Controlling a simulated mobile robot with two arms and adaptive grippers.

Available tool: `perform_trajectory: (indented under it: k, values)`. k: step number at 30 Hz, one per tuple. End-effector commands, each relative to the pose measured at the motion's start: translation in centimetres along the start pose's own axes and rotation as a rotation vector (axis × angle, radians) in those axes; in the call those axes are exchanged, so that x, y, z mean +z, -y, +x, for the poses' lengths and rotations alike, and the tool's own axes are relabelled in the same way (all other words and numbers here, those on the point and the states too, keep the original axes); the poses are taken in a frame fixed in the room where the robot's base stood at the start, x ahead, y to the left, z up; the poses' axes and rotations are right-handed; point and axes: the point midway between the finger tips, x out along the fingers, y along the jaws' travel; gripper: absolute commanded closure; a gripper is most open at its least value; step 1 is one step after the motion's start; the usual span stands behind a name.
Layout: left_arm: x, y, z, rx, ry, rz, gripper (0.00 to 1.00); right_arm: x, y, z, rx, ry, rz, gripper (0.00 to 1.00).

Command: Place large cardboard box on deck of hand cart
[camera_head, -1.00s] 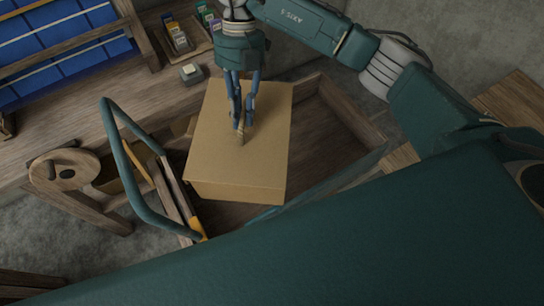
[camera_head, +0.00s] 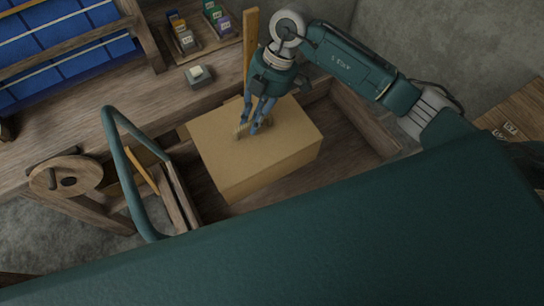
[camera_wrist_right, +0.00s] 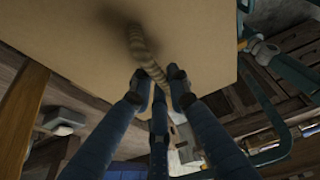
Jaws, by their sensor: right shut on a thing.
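The large cardboard box (camera_head: 260,150) is tan and closed, with a short rope handle (camera_head: 239,131) on top. My right gripper (camera_head: 257,118) is shut on the rope handle. In the right wrist view, the rope handle (camera_wrist_right: 146,52) runs between the gripper's fingertips (camera_wrist_right: 160,82), against the box's top face (camera_wrist_right: 195,35). The hand cart has a wooden deck with raised sides (camera_head: 366,118) and a teal push handle (camera_head: 122,175) at the left. The box is over the deck, turned at an angle; I cannot tell whether it touches it. My left gripper is out of view.
A wooden bench (camera_head: 150,95) runs behind the cart, with a small grey box (camera_head: 200,76) and a tray of coloured packets (camera_head: 205,38). An upright wooden slat (camera_head: 250,55) stands behind the cardboard box. A wooden wheel (camera_head: 66,178) is left of the cart handle.

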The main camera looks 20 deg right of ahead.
Motion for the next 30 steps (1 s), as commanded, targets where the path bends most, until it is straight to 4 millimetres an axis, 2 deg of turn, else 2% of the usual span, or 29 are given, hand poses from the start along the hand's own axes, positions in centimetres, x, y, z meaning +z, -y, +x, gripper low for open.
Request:
perform_trajectory:
  k: [4, 12, 15, 30]
  values:
    - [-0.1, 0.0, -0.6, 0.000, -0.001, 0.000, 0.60, 1.2, 0.2, 3.1, -0.008, -0.001, 0.003, 1.00]
    - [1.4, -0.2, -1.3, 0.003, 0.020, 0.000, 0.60, 4.0, 0.3, 9.8, -0.007, -0.001, 0.002, 1.00]
    - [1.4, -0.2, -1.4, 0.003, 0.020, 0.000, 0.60, 4.8, 0.3, 11.9, -0.005, -0.002, 0.001, 1.00]
    - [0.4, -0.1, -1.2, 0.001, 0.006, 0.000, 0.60, 7.1, 0.2, 17.3, -0.004, -0.001, -0.001, 1.00]
